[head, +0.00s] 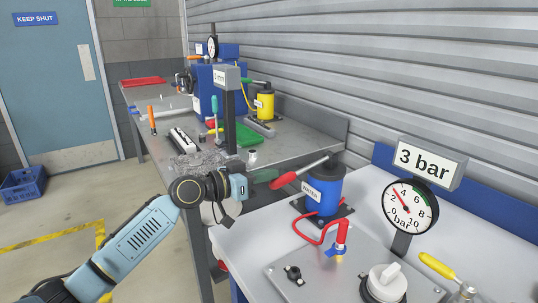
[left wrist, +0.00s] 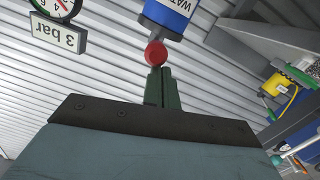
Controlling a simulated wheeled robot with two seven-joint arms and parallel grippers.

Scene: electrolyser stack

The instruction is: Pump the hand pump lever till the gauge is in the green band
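The blue hand pump (head: 325,192), labelled WATER, stands on the right bench. Its lever slants down to the left and ends in a red handle (head: 285,179). The round gauge (head: 410,206) has its red needle between 2 and 4, outside the green band at upper right. A sign (head: 430,162) above it reads 3 bar. My left gripper (head: 266,175) is at the handle's left end. In the left wrist view its green fingers (left wrist: 163,82) are together, with the red handle end (left wrist: 156,54) just beyond their tips. Whether they touch is unclear. My right gripper is not visible.
A red hose (head: 312,238) runs from the pump to a fitting on a grey plate. A white knob (head: 386,282) and a yellow-handled valve (head: 438,266) stand nearby. A second bench (head: 290,146) behind carries a yellow pump (head: 265,105) and a grey post.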

